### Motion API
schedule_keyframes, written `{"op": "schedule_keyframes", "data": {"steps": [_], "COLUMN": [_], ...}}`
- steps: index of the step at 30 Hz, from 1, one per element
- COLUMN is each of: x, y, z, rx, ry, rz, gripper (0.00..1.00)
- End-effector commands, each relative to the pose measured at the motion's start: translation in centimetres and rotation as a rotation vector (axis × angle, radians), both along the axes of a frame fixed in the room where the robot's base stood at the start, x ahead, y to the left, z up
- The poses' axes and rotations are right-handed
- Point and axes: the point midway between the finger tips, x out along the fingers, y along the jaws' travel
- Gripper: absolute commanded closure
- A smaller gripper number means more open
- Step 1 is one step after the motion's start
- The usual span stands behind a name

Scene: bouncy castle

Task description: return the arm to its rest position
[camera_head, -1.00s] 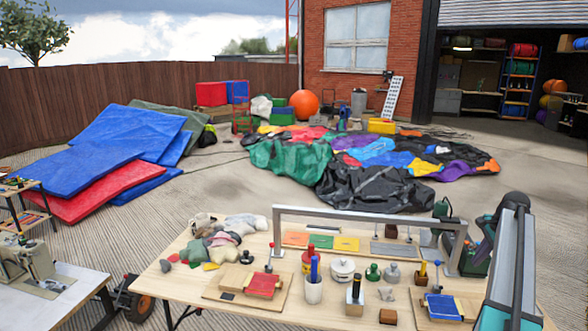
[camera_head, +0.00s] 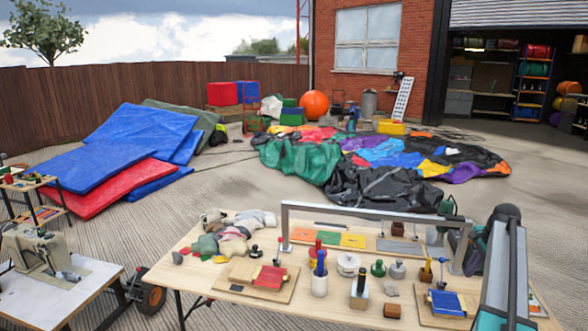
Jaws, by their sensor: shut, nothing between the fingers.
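Part of my arm (camera_head: 503,272), a teal and grey link with a dark rounded joint at its top, stands at the right edge of the head view. It is upright in front of the right end of the wooden workbench (camera_head: 205,290). My gripper cannot be made out; the arm's end seems hidden behind this link or out of the picture.
A grey metal frame (camera_head: 370,214) spans the workbench among blocks, pots and fixtures. A sewing machine (camera_head: 42,250) stands on a table at left. Blue mats (camera_head: 95,165) and a spread colourful castle sheet (camera_head: 300,157) lie beyond, with bare paving between.

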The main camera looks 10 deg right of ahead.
Motion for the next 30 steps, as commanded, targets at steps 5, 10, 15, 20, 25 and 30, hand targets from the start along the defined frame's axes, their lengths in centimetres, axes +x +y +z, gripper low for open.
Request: {"op": "schedule_keyframes", "data": {"steps": [5, 10, 15, 20, 25, 30], "x": [0.8, 1.6, 1.8, 1.1, -0.4, -2.8], "y": [4.2, 10.4, 17.8, 24.6, 31.4, 37.8], "z": [-2.4, -5.9, -9.9, -13.4, -16.6, -19.6], "rx": [-0.015, -0.037, -0.070, -0.099, -0.129, -0.158], "ry": [0.014, 0.030, 0.052, 0.070, 0.087, 0.103], "rz": [0.097, 0.246, 0.440, 0.624, 0.822, 1.022], "gripper": [1.00, 1.00, 1.00, 1.00, 1.00, 1.00]}}
